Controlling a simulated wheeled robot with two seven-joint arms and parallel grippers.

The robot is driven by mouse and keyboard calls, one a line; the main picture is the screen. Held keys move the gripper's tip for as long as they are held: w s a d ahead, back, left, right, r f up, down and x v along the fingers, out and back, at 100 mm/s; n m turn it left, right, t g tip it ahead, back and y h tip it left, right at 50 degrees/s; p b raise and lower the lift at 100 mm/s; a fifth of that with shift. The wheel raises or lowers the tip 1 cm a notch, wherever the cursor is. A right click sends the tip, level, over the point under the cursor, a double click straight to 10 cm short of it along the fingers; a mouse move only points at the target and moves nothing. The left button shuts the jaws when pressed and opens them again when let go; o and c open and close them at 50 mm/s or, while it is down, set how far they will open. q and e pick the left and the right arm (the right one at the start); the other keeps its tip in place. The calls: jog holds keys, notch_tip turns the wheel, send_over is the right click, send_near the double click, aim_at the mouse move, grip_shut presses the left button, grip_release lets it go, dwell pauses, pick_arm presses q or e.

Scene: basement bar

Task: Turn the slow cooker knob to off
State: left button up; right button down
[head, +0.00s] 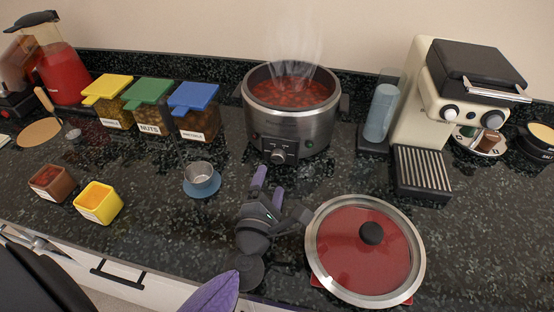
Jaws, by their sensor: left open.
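The slow cooker (291,118) is a round steel pot at the back middle of the counter, uncovered, with red chunky food and steam rising. Its dark knob (278,156) is on a black panel low on the front; its setting is too small to read. My left gripper (267,186) is in front of the cooker, just below the knob in the picture. Its two purple fingers are apart, empty and pointing toward the cooker. I see no contact with the knob. My right gripper is not in view.
A glass lid with a black handle (371,233) lies right of my gripper. A small metal cup (201,179) on a blue coaster is to the left. A coffee machine (460,90) stands right, lidded bins (148,116) left.

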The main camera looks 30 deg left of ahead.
aim_at(277, 160)
pick_arm(q)
jog(key=x, duration=0.6)
jog(key=shift+w+a, duration=0.1)
jog(key=shift+w, duration=0.15)
grip_shut()
jog(key=shift+n, duration=0.4)
grip_release()
jog(key=shift+s, duration=0.1)
jog(key=v, duration=0.9)
jog(key=shift+s, duration=0.4)
